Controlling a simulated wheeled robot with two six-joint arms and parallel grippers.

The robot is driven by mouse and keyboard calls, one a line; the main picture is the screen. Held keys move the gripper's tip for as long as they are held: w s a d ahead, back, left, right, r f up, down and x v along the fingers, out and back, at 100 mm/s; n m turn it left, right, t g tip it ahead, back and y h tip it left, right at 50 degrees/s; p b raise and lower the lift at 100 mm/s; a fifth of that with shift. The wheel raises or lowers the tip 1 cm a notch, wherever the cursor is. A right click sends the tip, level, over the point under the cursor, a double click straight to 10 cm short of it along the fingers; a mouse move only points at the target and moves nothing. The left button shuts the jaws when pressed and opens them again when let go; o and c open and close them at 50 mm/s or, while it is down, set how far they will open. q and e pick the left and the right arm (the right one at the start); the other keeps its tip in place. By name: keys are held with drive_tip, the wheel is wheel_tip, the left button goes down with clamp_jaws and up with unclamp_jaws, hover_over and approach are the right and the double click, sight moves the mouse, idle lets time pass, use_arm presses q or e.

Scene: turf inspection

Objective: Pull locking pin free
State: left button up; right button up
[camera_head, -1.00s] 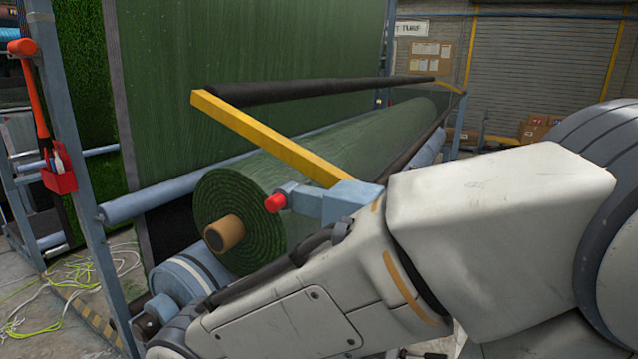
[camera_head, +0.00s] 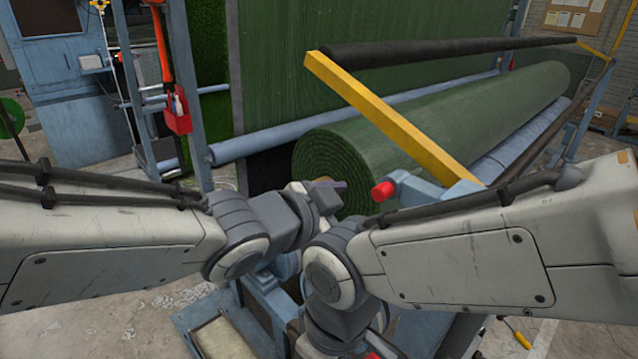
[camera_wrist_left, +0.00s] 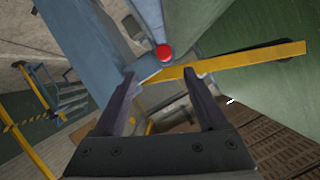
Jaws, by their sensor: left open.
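The locking pin's red knob (camera_head: 383,191) sticks out to the left from a blue bracket (camera_head: 415,188) at the foot of the yellow bar (camera_head: 395,120). In the left wrist view the red knob (camera_wrist_left: 164,52) shows just beyond and between the fingertips. My left gripper (camera_head: 332,186) is small and partly hidden by its own wrist in the head view, left of the knob and apart from it. In the left wrist view its two fingers (camera_wrist_left: 160,78) are spread with nothing between them. My right arm crosses below the bracket; its jaws are not visible.
A large green turf roll (camera_head: 440,135) lies behind the knob. A dark padded bar (camera_head: 450,49) runs above it. A blue post (camera_head: 182,90) with a red holder (camera_head: 178,115) stands at left. A yellow-handled tool (camera_head: 517,331) lies on the floor at lower right.

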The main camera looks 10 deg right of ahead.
sight(380, 196)
use_arm(q)
drive_tip(key=x, duration=1.1)
drive_tip(key=shift+r, duration=0.15)
clamp_jaws()
drive_tip(key=shift+o, duration=0.2)
unclamp_jaws()
drive_tip(key=shift+s+d, duration=0.1)
